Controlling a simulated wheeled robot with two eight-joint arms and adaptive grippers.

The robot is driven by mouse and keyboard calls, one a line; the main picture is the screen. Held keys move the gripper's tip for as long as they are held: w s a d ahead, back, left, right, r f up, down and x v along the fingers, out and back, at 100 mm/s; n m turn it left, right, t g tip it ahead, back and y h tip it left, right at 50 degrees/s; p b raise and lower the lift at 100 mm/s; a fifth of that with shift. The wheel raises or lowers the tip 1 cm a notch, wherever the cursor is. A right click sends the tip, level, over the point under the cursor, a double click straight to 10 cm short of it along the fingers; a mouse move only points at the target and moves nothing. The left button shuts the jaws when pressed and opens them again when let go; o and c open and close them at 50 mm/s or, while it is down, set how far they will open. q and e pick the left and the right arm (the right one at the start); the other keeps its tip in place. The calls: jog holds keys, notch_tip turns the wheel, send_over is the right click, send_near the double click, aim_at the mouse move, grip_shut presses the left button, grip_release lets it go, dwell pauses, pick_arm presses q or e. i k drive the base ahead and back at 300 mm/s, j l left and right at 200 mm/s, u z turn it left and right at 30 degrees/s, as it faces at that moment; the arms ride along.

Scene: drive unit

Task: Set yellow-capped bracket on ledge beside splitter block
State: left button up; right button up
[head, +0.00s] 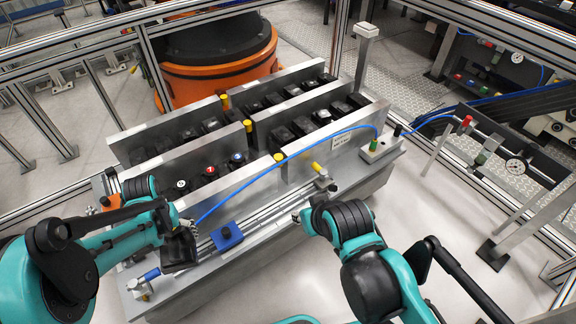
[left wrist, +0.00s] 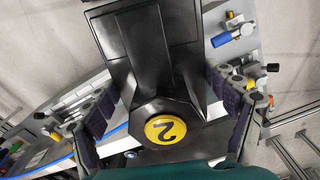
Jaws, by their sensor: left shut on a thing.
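The bracket (left wrist: 130,50) is a black part with a yellow cap marked 2 (left wrist: 167,129), seen in the left wrist view. My left gripper (left wrist: 165,108) has a finger on each side of it and is shut on it. In the head view the left gripper (head: 181,238) holds the dark bracket (head: 180,252) low over the left front of the grey bench; its cap is hidden there. A grey block with green and black fittings (head: 378,152), perhaps the splitter block, sits at the bench's right end. My right gripper (head: 299,215) is near the front edge, its fingers unclear.
A grey bench (head: 205,274) carries walled rows of black parts (head: 208,172). A rail with a blue carriage (head: 227,236) runs along its front ledge. A blue hose (head: 285,158) arches over the front wall. An orange robot base (head: 218,72) stands behind, with metal frame posts around.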

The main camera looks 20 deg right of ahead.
aim_at(351, 168)
jog(key=z, duration=1.3)
jog(key=i+l+z, duration=0.1)
jog(key=i+z, duration=0.15)
jog(key=i, duration=0.25)
jog(key=i+z, duration=0.25)
jog(key=i, duration=0.65)
